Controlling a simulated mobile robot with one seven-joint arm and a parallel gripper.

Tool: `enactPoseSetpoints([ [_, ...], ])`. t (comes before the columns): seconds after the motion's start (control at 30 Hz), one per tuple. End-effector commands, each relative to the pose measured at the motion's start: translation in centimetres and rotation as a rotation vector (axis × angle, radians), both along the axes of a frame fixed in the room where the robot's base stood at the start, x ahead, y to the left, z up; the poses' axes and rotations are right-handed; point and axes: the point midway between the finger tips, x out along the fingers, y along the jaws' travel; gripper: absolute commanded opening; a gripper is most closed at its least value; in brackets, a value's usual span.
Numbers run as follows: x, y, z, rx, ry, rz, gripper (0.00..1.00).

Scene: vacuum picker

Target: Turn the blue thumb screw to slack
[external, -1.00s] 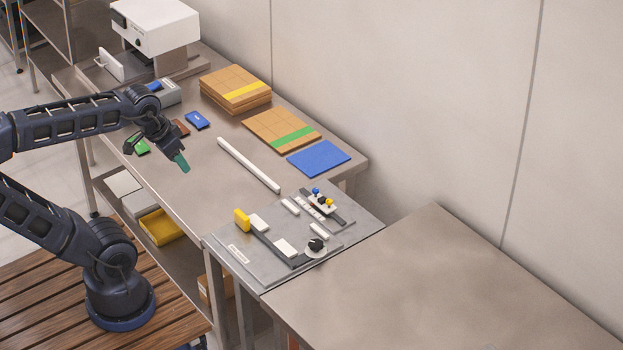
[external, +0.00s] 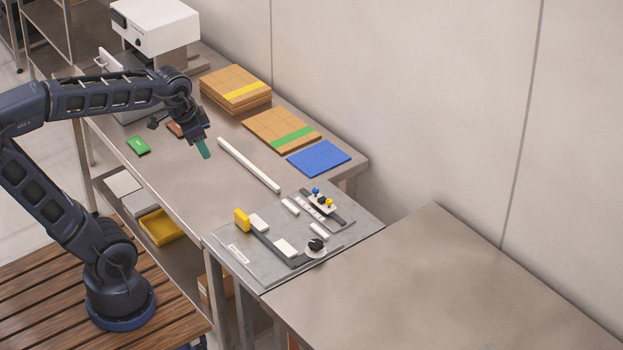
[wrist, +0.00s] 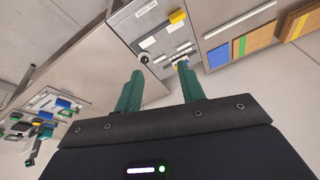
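The blue thumb screw (external: 315,191) is a small blue knob on the dark strip of a fixture at the far side of the grey panel (external: 228,258). A black knob (external: 321,200) and a yellow knob (external: 330,203) sit beside it. My gripper (external: 203,148) hangs above the bench, left of and well away from the screw. In the wrist view my gripper (wrist: 159,70) has its two green fingers apart with nothing between them. The panel shows beyond the fingertips there, but I cannot make out the blue screw; a finger may hide it.
The panel also carries a yellow block (external: 242,219), white blocks and a larger black knob (external: 316,244). A long white bar (external: 248,165) lies between my gripper and the panel. Cardboard stacks (external: 236,88) and a blue sheet (external: 319,159) lie along the wall side.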

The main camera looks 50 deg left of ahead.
Motion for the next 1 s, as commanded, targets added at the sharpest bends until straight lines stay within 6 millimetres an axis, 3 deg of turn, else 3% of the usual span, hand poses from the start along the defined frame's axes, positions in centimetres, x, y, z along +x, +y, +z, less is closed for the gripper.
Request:
enactPoseSetpoints([
  [0.27, 7.4, 0.4, -0.4, 0.093, 0.073, -0.252, 0.39],
  [0.57, 15.3, 0.9, -2.6, 0.170, 0.143, -0.534, 0.39],
  [1.0, 26.5, 2.0, -9.2, 0.233, 0.232, -0.957, 0.39],
])
